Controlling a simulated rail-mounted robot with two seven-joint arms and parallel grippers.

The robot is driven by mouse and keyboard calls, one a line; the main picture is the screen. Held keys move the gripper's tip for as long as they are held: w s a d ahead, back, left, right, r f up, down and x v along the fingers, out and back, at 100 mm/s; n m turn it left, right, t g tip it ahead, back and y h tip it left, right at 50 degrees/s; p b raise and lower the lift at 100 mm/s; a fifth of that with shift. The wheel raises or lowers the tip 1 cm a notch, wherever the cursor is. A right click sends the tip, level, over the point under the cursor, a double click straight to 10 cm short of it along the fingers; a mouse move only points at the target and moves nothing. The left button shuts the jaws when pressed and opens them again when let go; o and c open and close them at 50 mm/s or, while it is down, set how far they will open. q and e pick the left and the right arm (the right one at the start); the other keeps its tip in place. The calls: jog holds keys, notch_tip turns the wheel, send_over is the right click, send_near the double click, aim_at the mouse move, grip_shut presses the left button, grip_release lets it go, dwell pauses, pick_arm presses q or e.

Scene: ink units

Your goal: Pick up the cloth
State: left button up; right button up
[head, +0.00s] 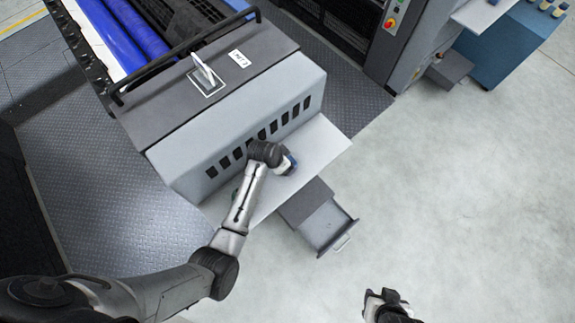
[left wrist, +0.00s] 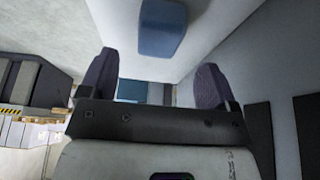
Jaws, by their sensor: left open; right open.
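A blue, rounded block-like thing, which looks like the folded cloth (left wrist: 163,28), lies on the pale shelf (head: 325,147) of the machine. It shows beyond my fingertips in the left wrist view. My left gripper (left wrist: 154,82) is open, its two dark fingers spread with nothing between them. In the head view my left arm reaches over the shelf, and its wrist hides most of the gripper and the cloth. A bit of blue shows beside the wrist there. My right gripper (head: 384,298) is open and empty, low over the bare floor at the bottom.
The grey machine front (head: 245,135) with dark slots rises behind the shelf. An open drawer (head: 325,222) sticks out below the shelf. A white upright piece (head: 203,75) stands on the machine top. A blue cabinet (head: 505,52) is at the far right. Floor to the right is clear.

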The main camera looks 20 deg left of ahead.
pick_arm(q)
jog(key=shift+w+d+f, duration=0.15)
jog(key=shift+w+f, duration=0.05)
jog(key=shift+f, duration=0.5)
jog(key=shift+b+x, duration=0.6)
jog(key=shift+x, duration=1.55)
jog(key=c, duration=1)
notch_tip(320, 180, up, 9)
jog(key=shift+p, duration=0.85)
jog(key=shift+r, duration=0.6)
